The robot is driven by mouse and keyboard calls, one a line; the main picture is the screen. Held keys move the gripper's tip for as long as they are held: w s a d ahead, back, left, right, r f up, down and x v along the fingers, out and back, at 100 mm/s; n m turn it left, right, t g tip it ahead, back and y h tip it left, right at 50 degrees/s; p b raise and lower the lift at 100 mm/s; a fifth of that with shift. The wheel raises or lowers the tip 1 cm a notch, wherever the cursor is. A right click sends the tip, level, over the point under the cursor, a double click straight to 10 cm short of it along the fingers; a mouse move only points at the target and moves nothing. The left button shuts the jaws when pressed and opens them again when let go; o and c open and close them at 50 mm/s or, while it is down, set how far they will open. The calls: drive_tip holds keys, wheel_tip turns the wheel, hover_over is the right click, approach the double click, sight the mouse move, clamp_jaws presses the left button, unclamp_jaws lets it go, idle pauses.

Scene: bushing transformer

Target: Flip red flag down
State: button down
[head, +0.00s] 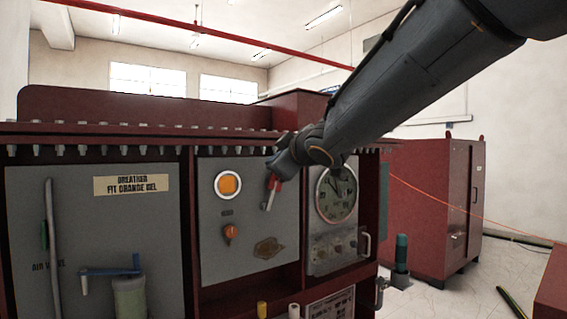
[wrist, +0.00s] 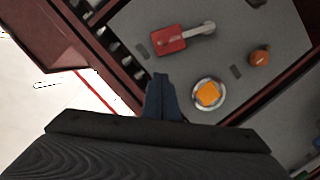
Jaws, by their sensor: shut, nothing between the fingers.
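The red flag (head: 274,183) is a small red block with a grey lever, mounted on the grey panel right of the round orange light. In the head view its lever points down and slightly left, and my gripper (head: 284,160) covers its upper end. In the wrist view the flag (wrist: 169,40) shows whole, with its lever pointing right. My gripper (wrist: 160,76) is shut and empty there, with its blue-grey fingertips just below the flag in the picture. A gap shows between them in that view; depth to the panel is hard to tell.
The orange light (head: 228,185) and an orange knob (head: 231,232) stick out of the same panel. A round dial (head: 337,194) is to the right, partly behind my arm. A bolted dark red ledge (head: 120,141) runs above the panels. A red cabinet (head: 425,205) stands at right.

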drive_tip(key=shift+w+d+f, duration=0.45)
drive_tip(key=shift+w+f, duration=0.15)
drive_tip(key=shift+f, duration=0.2)
drive_tip(key=shift+w+d+f, duration=0.45)
drive_tip(key=shift+w+f, duration=0.1)
drive_tip(key=shift+f, duration=0.2)
drive_tip(key=shift+d, duration=0.1)
drive_tip(key=shift+w+d, duration=0.1)
drive_tip(key=w+d+f, duration=0.4)
drive_tip(key=d+f, duration=0.3)
drive_tip(key=shift+w+f, duration=0.3)
drive_tip(key=shift+f, duration=0.1)
drive_tip(key=shift+f, duration=0.1)
